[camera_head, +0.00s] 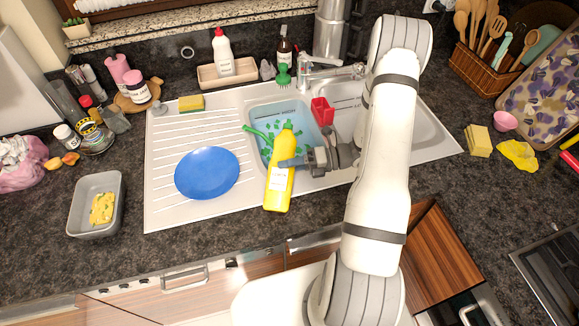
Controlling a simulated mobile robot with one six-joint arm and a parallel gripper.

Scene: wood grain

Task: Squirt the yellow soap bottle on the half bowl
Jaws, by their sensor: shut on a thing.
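The yellow soap bottle (284,163) has a white label and is in front of the sink basin, its top end toward the back. My gripper (294,162) comes in from the right and is shut on the bottle's side. I cannot tell whether the bottle's base touches the counter. A round blue dish (207,173) lies on the ribbed drainboard to the left of the bottle, apart from it. No dish is clearly a half bowl.
The sink basin (258,112) behind the bottle holds green pieces, with a red caddy (322,111) at its right. A grey tub (116,205) with yellow contents stands left. A sponge (191,103) lies at the drainboard's back. The faucet (322,61) stands behind.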

